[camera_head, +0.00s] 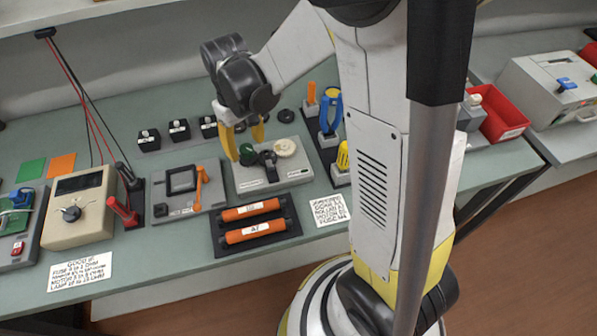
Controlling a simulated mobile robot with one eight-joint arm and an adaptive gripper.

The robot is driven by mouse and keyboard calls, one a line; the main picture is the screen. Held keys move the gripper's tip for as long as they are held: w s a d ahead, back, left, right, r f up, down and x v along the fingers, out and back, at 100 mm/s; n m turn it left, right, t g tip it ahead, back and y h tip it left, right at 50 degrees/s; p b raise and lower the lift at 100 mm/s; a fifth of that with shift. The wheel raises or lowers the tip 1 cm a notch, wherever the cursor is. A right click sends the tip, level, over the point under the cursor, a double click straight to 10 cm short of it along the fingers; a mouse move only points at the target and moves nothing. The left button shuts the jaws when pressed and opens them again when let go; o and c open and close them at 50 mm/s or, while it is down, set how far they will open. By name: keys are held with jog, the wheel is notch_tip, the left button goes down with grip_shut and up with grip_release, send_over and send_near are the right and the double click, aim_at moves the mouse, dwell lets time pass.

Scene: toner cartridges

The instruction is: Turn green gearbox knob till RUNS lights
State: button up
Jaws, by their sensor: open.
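The green knob (246,153) sits at the left of the top of a light grey box (272,180) on the bench. The same box carries a black part (267,160) in its middle and a round cream dial (285,147) at its right. My gripper (246,147) is open, with its yellow fingers pointing down at the green knob. One finger is at the knob's left and the other at its far right. I cannot tell whether they touch it. The labels on the box are too small to read, and no lit RUNS lamp can be made out.
Left of the box is a grey unit with an orange lever (201,185). In front lies a black tray with orange cylinders (250,211). A tool holder with a blue-handled tool (330,112) stands right. Small black switch blocks (179,130) stand behind.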

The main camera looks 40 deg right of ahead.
jog(key=c, duration=1)
jog(key=m, duration=1.5)
jog(key=shift+b, duration=0.3)
jog(key=m, duration=0.5)
jog(key=o, duration=1)
